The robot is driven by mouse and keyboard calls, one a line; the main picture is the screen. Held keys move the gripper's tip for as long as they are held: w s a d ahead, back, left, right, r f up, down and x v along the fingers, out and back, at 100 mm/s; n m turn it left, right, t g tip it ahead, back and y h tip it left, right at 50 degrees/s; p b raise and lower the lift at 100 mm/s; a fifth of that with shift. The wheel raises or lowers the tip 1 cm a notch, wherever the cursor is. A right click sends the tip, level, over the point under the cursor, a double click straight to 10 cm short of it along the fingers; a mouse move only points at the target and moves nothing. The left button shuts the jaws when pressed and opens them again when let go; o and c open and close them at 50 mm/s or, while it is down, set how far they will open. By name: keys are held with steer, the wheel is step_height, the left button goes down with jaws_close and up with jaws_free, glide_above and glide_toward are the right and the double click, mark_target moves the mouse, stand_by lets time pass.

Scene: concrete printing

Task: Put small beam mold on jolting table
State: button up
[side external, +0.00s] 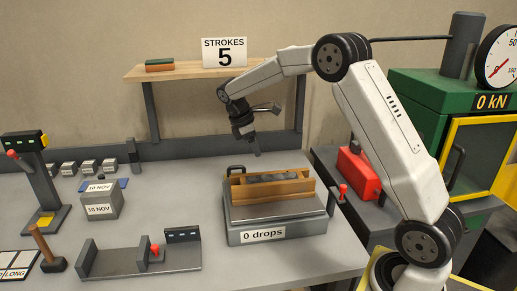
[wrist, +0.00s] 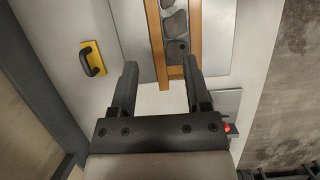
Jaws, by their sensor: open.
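The small beam mold (side external: 268,190) is a long wooden trough with several grey lumps in it. It sits flat on top of the jolting table (side external: 275,230), a grey box labelled "0 drops". My gripper (side external: 257,151) is open and empty, pointing down, above and behind the mold and apart from it. In the wrist view my gripper (wrist: 159,62) has its two fingers spread. The mold (wrist: 155,45) runs away up the picture there, its near end right of the midpoint between the fingertips. The jolting table's grey top (wrist: 215,40) shows beside it.
A sign reading "STROKES 5" (side external: 224,53) stands on a wooden shelf (side external: 185,70) behind. A red box (side external: 357,172) and green press (side external: 430,95) stand right. Left are a grey block (side external: 102,200), a grey clamp-like fixture (side external: 140,260) and a hammer (side external: 46,250). A yellow float (wrist: 92,58) lies left in the wrist view.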

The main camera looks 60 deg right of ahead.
steer(key=s+a+f+m+t+y, duration=0.1)
steer(key=s+a+f+m+t, duration=0.1)
steer(key=s+a, duration=0.6)
steer(key=s+a+f+m+t+y, duration=0.2)
steer(key=s+a+f+m, duration=0.3)
steer(key=s+a, duration=0.4)
steer(key=shift+s+m+t, duration=0.8)
steer(key=shift+s+m, duration=0.1)
steer(key=shift+s, duration=0.05)
